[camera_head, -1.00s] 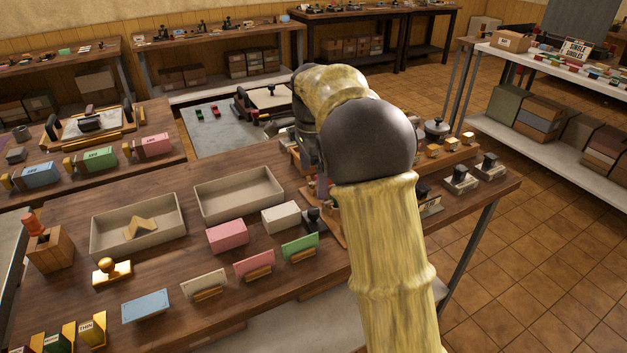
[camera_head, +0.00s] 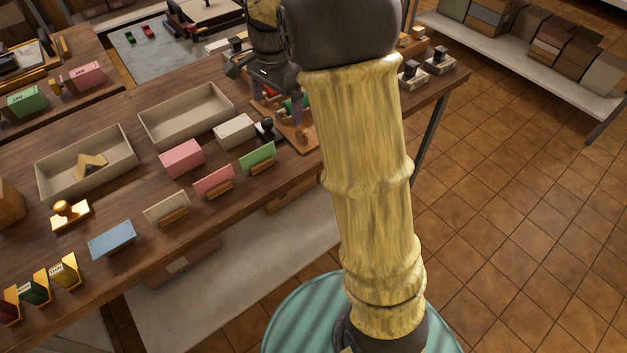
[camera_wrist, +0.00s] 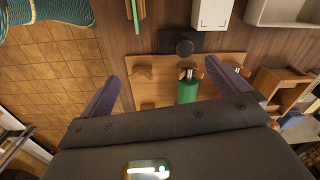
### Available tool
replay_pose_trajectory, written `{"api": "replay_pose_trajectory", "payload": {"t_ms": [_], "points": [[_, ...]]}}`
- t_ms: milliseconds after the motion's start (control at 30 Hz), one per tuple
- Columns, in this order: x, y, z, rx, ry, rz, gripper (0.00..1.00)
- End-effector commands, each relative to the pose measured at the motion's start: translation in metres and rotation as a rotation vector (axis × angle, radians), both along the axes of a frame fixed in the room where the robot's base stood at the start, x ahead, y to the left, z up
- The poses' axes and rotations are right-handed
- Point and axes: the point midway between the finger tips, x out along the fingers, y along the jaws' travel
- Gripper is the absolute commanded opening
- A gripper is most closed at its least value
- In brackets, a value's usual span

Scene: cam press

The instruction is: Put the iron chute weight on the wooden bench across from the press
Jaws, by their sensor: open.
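A black block with a round knob (camera_head: 267,130), which may be the iron chute weight, sits on the dark wooden bench (camera_head: 190,215). It also shows in the wrist view (camera_wrist: 184,46), at the edge of a light wooden board (camera_wrist: 150,90). My gripper (camera_head: 283,112) is over this board, fingers apart and pointing down. In the wrist view my gripper (camera_wrist: 162,74) has nothing clasped between its fingers. A green cylinder (camera_wrist: 187,90) lies on the board between and below them. My arm hides part of the board in the head view. I cannot tell which thing is the press.
Close by are a white box (camera_head: 234,131), a pink box (camera_head: 182,158), a green card in a holder (camera_head: 258,156) and two beige trays (camera_head: 187,115) (camera_head: 86,163). Small stamps (camera_head: 440,61) stand at the bench's right end. Tiled floor (camera_head: 500,200) is open to the right.

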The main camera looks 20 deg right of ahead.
Motion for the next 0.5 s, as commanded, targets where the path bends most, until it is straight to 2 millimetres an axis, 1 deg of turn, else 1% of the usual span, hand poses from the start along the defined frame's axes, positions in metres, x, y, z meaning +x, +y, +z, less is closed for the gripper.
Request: {"api": "replay_pose_trajectory", "payload": {"t_ms": [33,167,200,367,467,500], "points": [[-0.014,-0.005,-0.006,0.0,-0.012,0.068,1.0],[-0.047,-0.012,-0.024,-0.011,-0.056,0.275,1.0],[-0.058,-0.013,-0.029,-0.016,-0.069,0.337,1.0],[-0.098,-0.018,-0.049,-0.044,-0.114,0.567,1.0],[-0.127,-0.02,-0.061,-0.07,-0.141,0.715,1.0],[-0.14,-0.021,-0.066,-0.082,-0.152,0.781,1.0]]}}
